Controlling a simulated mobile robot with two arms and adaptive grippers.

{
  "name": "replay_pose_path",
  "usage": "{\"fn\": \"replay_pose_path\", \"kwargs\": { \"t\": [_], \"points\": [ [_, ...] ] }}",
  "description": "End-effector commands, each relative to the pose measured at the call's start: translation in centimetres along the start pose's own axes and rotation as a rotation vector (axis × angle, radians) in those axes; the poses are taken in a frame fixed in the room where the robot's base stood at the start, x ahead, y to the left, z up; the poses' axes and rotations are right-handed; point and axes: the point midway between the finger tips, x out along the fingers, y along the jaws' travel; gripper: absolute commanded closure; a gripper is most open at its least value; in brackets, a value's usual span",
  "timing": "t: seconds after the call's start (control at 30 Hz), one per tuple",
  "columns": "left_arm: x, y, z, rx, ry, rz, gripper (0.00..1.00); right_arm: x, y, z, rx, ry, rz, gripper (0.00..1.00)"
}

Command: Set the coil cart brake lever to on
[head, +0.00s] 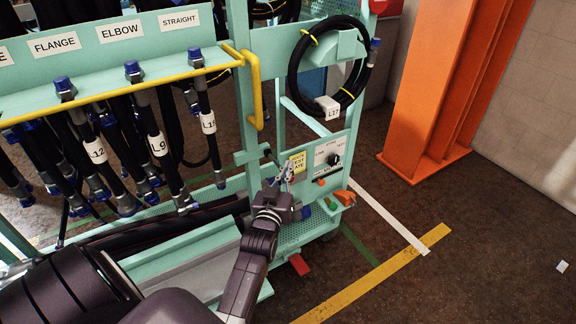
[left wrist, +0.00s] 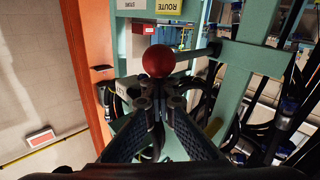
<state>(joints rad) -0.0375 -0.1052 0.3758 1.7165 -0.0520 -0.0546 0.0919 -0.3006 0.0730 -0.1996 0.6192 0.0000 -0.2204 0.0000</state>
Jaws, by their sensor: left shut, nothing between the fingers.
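A red ball knob (left wrist: 158,61) sits just beyond my fingertips in the left wrist view. A short dark bar (left wrist: 195,53) runs from it to the green frame post; this looks like the brake lever. In the head view the knob is not clear behind my gripper; a small dark rod (head: 269,155) shows beside the fingers. My left gripper (head: 286,172) is in front of the coil cart's panel (head: 328,158), and its fingers (left wrist: 158,100) are shut with nothing between them. I cannot tell whether they touch the knob. My right gripper is out of view.
The cart's yellow rail (head: 254,90) and hanging hoses (head: 160,145) are left of my gripper. A coiled hose (head: 296,70) hangs above. An orange column (head: 440,90) stands right; the floor in front is open.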

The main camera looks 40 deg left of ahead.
Motion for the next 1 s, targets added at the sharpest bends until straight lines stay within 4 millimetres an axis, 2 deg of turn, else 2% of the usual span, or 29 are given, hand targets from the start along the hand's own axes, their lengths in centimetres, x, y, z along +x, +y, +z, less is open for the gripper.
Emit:
{"fn": "replay_pose_path", "kwargs": {
  "t": [0.03,0.07,0.47,0.77,1.0],
  "points": [
    [-0.3,0.1,2.1,-0.002,-0.034,0.001,1.0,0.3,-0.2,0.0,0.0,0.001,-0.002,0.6],
    [-0.3,0.1,2.1,-0.002,-0.035,0.001,1.0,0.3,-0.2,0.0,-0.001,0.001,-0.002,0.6],
    [-0.4,-0.2,2.1,0.001,-0.036,-0.004,0.57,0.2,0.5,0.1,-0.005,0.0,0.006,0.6],
    [-0.4,-0.2,1.9,0.001,-0.029,-0.003,0.57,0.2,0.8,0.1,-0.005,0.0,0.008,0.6],
    [-1.5,-0.7,2.8,0.0,-0.03,-0.004,0.57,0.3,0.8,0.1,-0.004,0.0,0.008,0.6]
  ]
}}
